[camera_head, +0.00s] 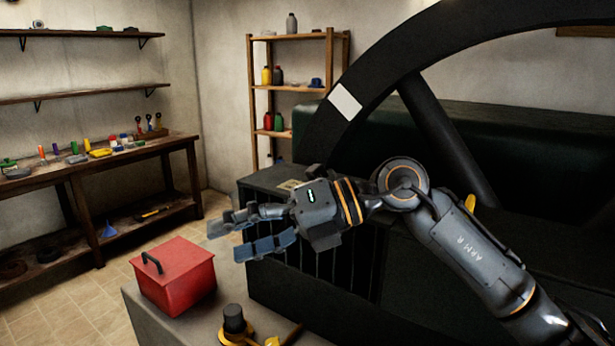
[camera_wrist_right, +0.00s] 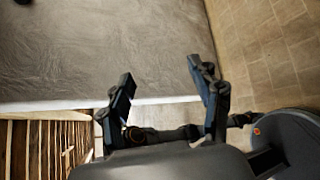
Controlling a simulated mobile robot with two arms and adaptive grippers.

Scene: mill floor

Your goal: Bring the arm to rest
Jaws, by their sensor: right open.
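My right arm reaches in from the right in the head view. Its gripper (camera_head: 258,234) is open and empty, pointing left, in front of the dark slatted machine housing and above the grey surface. In the right wrist view the same gripper (camera_wrist_right: 160,92) shows its two fingers spread apart with nothing between them. Behind the fingers are the wall and the tiled floor. My left gripper is in neither view.
A red box (camera_head: 176,279) with a black handle stands on the grey surface (camera_head: 180,327). A yellow and black object (camera_head: 235,325) is near it. A large dark wheel (camera_head: 345,130) rises behind my arm. A workbench (camera_head: 95,165) holds tools. The tiled floor between is clear.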

